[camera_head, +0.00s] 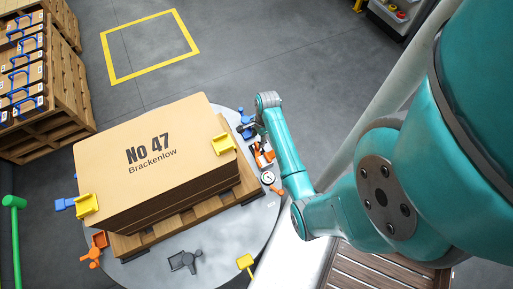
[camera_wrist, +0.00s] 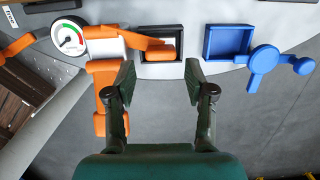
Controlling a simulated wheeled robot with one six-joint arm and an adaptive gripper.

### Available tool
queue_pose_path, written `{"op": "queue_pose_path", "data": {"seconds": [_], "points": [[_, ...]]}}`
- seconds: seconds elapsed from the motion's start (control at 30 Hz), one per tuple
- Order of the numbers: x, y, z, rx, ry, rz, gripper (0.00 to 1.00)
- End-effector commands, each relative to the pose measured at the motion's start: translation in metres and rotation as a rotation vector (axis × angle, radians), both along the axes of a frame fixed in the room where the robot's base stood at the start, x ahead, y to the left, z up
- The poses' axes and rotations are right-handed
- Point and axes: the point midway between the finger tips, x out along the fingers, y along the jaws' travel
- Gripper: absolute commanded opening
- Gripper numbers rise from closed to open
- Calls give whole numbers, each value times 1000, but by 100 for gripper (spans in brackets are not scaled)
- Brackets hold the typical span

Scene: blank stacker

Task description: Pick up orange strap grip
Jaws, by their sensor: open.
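Another orange piece (camera_head: 97,250) lies at the table's lower left in the head view.
A blue grip (camera_wrist: 263,62) lies right of the fingers, and a round gauge (camera_wrist: 68,38) lies left. A cardboard stack marked No 47 (camera_head: 160,150) on a wooden pallet fills the table's middle. Yellow (camera_head: 245,262) and dark grey (camera_head: 186,261) grips lie in front.

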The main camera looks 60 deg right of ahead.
Motion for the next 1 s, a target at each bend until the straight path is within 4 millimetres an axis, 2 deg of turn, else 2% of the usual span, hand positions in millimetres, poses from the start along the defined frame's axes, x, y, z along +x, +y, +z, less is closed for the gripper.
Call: {"op": "queue_pose_path", "data": {"seconds": [0.17, 0.5, 0.8, 0.87, 1.0], "points": [[1, 1, -10, 1, 1, 1, 54], [4, 3, -52, -1, -1, 1, 54], [4, 3, -57, -2, -1, 1, 54], [4, 3, -57, -2, -1, 1, 42], [4, 4, -57, -2, -1, 1, 7]]}}
